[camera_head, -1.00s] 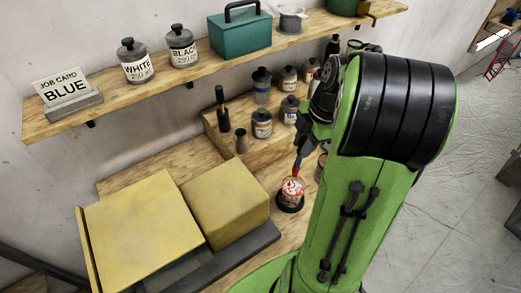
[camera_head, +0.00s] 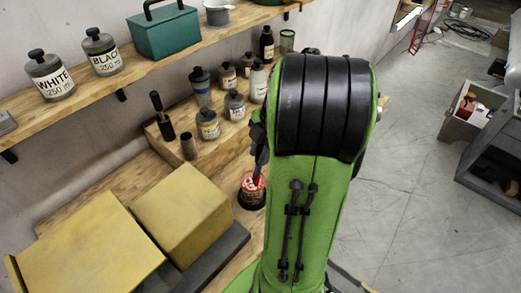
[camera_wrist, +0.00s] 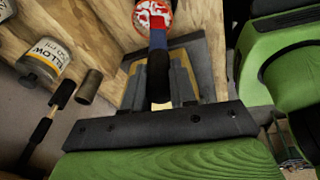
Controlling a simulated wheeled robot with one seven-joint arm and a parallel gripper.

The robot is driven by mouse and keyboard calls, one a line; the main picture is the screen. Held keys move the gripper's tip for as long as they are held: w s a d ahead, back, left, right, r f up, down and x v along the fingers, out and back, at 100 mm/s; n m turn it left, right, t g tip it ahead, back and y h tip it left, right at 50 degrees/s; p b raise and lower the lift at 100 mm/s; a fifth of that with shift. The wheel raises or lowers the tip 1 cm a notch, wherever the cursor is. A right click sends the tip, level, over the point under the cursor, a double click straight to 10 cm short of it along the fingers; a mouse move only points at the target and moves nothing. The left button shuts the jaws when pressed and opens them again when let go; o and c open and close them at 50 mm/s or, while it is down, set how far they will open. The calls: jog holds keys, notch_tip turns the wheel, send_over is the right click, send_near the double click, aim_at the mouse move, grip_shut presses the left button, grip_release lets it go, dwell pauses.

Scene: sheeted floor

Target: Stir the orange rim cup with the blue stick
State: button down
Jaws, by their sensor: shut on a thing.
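The cup (camera_head: 252,190) stands on the wooden bench with red-and-white contents, its lower part dark. In the wrist view the cup (camera_wrist: 153,15) is at the top edge, with an orange-red rim around the swirled contents. My gripper (camera_wrist: 160,82) is shut on the stick (camera_wrist: 158,42), which has a dark grip and blue and red parts below. The stick's lower end reaches the cup's opening; its exact depth cannot be told. In the head view my gripper (camera_head: 260,150) is above the cup, partly hidden by my green arm.
Two yellow boxes (camera_head: 183,215) stand left of the cup. Several labelled jars (camera_head: 208,124) stand on a raised wooden step behind it, with a small grey tube (camera_head: 188,146). A shelf above holds a teal box (camera_head: 166,34) and jars. Open floor lies to the right.

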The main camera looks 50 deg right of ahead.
aim_at(256, 174)
jog(key=shift+d+b+x, duration=0.25)
jog(key=shift+b+x, duration=1.05)
jog(key=shift+x, duration=0.15)
jog(key=shift+d+b+x, duration=0.3)
jog(key=shift+b+x, duration=0.95)
jog(key=shift+x, duration=0.15)
jog(key=shift+d+b+x, duration=0.25)
jog(key=shift+b+x, duration=1.05)
jog(key=shift+x, duration=0.15)
jog(key=shift+f, duration=0.15)
